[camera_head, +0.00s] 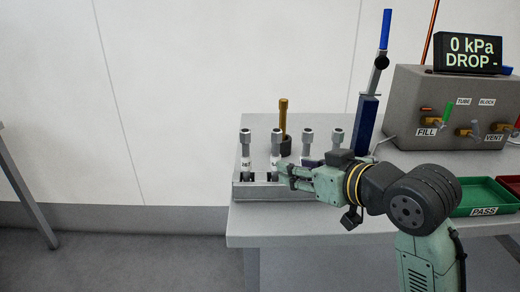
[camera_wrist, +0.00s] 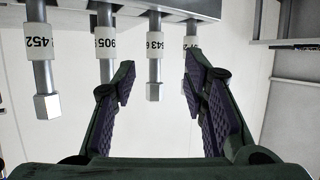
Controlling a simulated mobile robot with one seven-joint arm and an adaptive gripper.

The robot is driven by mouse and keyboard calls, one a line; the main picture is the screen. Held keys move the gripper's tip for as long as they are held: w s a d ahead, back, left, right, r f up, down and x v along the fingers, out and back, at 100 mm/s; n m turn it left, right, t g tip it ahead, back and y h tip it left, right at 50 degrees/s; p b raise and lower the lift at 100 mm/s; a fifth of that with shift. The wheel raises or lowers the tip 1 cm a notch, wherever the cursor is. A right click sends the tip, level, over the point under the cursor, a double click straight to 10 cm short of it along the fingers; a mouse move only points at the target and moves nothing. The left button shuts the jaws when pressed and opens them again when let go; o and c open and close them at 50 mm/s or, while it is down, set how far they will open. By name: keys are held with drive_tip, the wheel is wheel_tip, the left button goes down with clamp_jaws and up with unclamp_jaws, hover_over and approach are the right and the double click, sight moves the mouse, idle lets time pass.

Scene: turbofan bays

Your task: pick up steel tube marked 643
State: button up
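Several upright steel tubes with hex ends and white number bands stand in a grey rack (camera_head: 262,190) at the table's left end. In the wrist view they hang from the top of the picture. The tube whose band reads about 643 (camera_wrist: 154,65) shows between my open finger pads, beyond or between the tips; the exact depth is unclear. It seems to be the second tube from the left (camera_head: 277,142) in the head view. My gripper (camera_wrist: 158,78) is open and empty; in the head view my gripper (camera_head: 284,173) is at that tube, partly hiding it.
Tubes banded 452 (camera_wrist: 41,45) and 905 (camera_wrist: 105,45) stand beside it, the latter close behind my left finger. A brass-coloured post (camera_head: 283,115) and blue-handled lever tool (camera_head: 368,115) stand behind. A grey test box (camera_head: 405,105) and green PASS tray (camera_head: 475,197) are right.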

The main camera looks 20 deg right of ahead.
sight(276, 181)
drive_tip(key=p+x, duration=0.1)
drive_tip(key=x, duration=0.2)
drive_tip(key=p+x, duration=0.1)
drive_tip(key=x, duration=0.2)
drive_tip(key=p+x, duration=0.1)
drive_tip(key=x, duration=0.3)
drive_tip(key=shift+d+f, duration=0.35)
drive_tip(key=shift+c, duration=0.2)
clamp_jaws()
